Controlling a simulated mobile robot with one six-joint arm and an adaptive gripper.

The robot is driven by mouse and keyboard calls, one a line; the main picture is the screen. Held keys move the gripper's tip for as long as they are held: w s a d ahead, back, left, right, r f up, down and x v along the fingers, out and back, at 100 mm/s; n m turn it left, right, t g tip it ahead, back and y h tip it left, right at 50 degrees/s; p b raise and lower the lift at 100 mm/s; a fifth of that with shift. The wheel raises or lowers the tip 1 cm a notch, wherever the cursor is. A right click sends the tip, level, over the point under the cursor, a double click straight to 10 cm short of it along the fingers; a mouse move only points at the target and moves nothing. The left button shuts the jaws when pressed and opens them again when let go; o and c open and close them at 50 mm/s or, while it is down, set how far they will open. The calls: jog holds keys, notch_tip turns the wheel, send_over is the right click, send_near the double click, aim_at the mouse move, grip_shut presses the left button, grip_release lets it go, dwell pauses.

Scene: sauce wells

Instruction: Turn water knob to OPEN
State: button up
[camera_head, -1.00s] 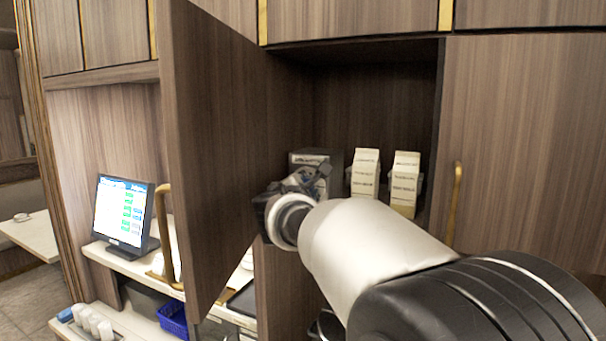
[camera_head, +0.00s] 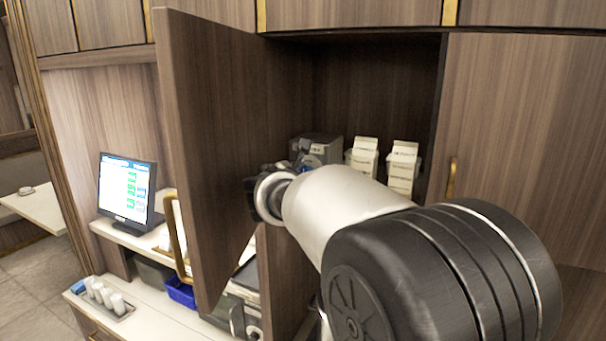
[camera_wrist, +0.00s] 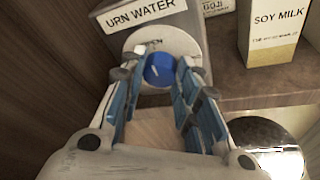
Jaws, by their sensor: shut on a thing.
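The grey urn water box (camera_wrist: 170,18) stands in the open cupboard, and it also shows in the head view (camera_head: 318,146). On its front is a round pale dial plate with a blue knob (camera_wrist: 160,70) in its middle. A word on the plate above the knob is partly readable, ending in "EN". My gripper (camera_wrist: 158,82) has its blue-padded fingers on either side of the knob, shut on it. The fingertips hide parts of the plate. In the head view my arm hides the knob and most of my gripper (camera_head: 268,190).
Two white cartons (camera_head: 362,158) (camera_head: 403,168) stand right of the box; one reads "SOY MILK" in the wrist view. The open cupboard door (camera_head: 205,150) is close on my left. A shiny round metal thing (camera_wrist: 268,148) is below the shelf.

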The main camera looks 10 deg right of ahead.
jog(key=o, duration=1.1)
jog(key=shift+c, duration=0.2)
jog(key=v, duration=1.2)
